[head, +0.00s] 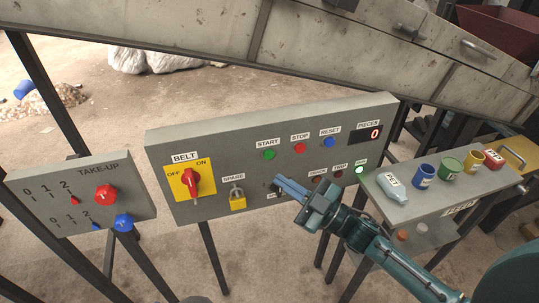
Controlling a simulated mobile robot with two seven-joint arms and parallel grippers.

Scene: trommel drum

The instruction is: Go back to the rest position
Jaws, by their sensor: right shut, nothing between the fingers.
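My right gripper (291,191) is shut and empty. It is in front of the lower middle of the grey control panel (225,145), and its arm comes in from the lower right. It hides part of the panel's lower row; I cannot tell whether it touches the panel. The panel carries a red belt switch (191,183) on a yellow plate, a padlock (237,199) under the SPARE label, and green START (269,154), red STOP (299,148) and blue RESET (329,142) buttons. A green lamp (360,169) is lit. The pieces display (374,133) reads 0. My left gripper is not in view.
A take-up box (45,190) with red and blue knobs stands at the left. A feed shelf (410,208) at the right holds a PET bottle (391,188) and several coloured containers. A large metal trough (320,42) slopes across the back. Dark posts stand below the panels.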

